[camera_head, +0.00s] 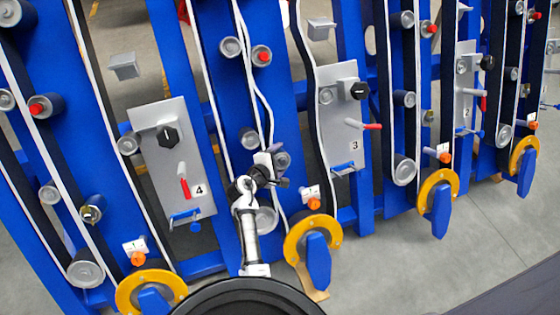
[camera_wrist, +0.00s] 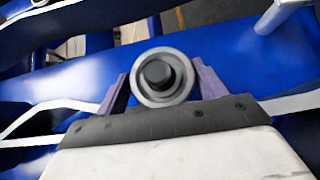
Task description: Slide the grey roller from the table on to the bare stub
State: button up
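A grey roller (camera_wrist: 136,86) shows end-on in the wrist view as a pale ring around a dark centre. The two purple-grey fingers of my gripper (camera_wrist: 162,88) are closed against its left and right sides. In the head view my gripper (camera_head: 275,172) is at the blue frame between panels 4 and 3, and the grey roller (camera_head: 283,160) shows just beyond it. A dark round piece (camera_wrist: 158,73) shows inside the ring. I cannot tell whether it is the stub's end, or whether the roller is around the stub. The table is not in view.
A white-edged belt (camera_head: 262,95) runs down close beside my gripper. Fixed rollers stand above it, one with a red centre (camera_head: 262,56). Panel 4 (camera_head: 150,140) is to the left and panel 3 (camera_head: 340,95) to the right. A yellow ring (camera_head: 294,244) is below.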

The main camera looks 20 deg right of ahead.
jog(key=shift+o, duration=1.1)
jog(key=shift+s+f, duration=0.1)
jog(key=shift+f, duration=0.05)
jog(key=v, duration=1.4)
jog(key=shift+d, duration=0.1)
